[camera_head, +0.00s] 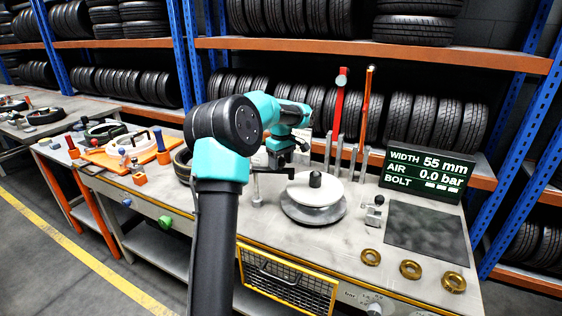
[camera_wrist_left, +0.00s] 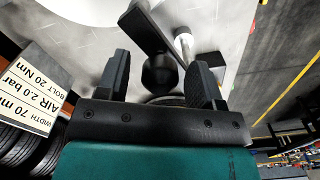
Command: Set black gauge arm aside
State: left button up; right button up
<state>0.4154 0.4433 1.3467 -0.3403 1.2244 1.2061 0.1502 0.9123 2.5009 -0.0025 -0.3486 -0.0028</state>
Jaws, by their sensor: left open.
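The black gauge arm (camera_head: 273,171) is a flat bar on a thin metal post (camera_head: 257,190), left of the white disc on the bench. In the left wrist view the black bar (camera_wrist_left: 146,28) crosses near the pale post (camera_wrist_left: 183,46). My left gripper (camera_head: 285,150) is just above the gauge arm, pointing down. Its two fingers (camera_wrist_left: 160,82) are spread and hold nothing. My left arm hides part of the bench. My right gripper does not show.
A white disc (camera_head: 315,190) with a black knob sits on a grey round base. A display (camera_head: 427,172) reads 55 mm and 0.0 bar. Several brass rings (camera_head: 411,269) lie at the front right. Upright red and orange tools (camera_head: 339,110) stand behind. A printed card (camera_wrist_left: 33,95) shows in the wrist view.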

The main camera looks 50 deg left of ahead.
pick_arm(q)
jog(key=shift+c, duration=0.3)
grip_shut()
jog(key=shift+a, duration=0.1)
